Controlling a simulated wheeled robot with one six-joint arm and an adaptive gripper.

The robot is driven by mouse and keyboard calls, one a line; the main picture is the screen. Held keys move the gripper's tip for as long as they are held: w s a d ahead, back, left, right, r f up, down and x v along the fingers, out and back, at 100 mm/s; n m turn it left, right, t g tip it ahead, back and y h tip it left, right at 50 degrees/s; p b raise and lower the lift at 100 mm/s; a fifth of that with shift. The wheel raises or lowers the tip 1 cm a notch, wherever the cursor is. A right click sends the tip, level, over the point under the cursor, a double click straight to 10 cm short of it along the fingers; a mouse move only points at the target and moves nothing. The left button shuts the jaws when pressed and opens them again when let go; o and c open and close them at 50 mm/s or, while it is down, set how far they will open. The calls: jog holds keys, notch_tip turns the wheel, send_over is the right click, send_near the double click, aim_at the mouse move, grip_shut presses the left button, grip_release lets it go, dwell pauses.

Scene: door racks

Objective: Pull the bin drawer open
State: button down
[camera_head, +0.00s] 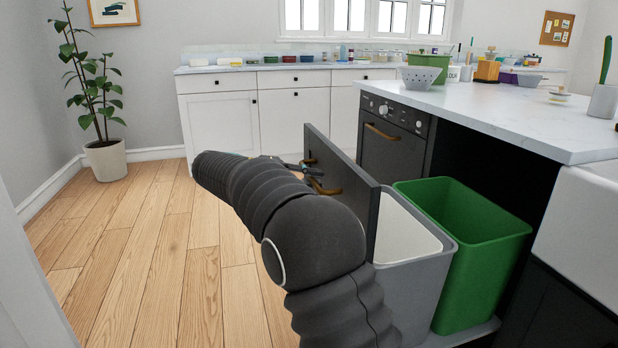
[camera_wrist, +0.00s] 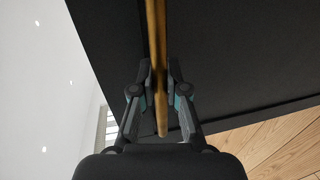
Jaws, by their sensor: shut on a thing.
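The bin drawer (camera_head: 345,184) stands pulled out from under the counter, its dark front panel seen nearly edge-on in the head view. A grey bin (camera_head: 418,283) and a green bin (camera_head: 490,245) sit behind the panel. A brass handle (camera_head: 326,188) is on the panel's outer face. In the wrist view the handle (camera_wrist: 156,60) runs as a bar between the fingers, against the dark panel (camera_wrist: 230,60). My gripper (camera_wrist: 157,93) is shut on the handle. In the head view my arm covers part of the panel and most of the gripper.
A white marble counter (camera_head: 480,108) overhangs the drawer opening on the right. A dark oven (camera_head: 393,140) with a brass handle stands beyond the drawer. White cabinets (camera_head: 290,115) line the back wall. The wooden floor (camera_head: 130,260) at left is clear, with a potted plant (camera_head: 107,160) in the far corner.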

jog(key=shift+s+f, duration=0.1)
jog(key=shift+f, duration=0.05)
jog(key=c, duration=1.2)
grip_release()
jog(key=shift+a, duration=0.15)
jog(key=v, duration=1.1)
jog(key=shift+a, duration=0.35)
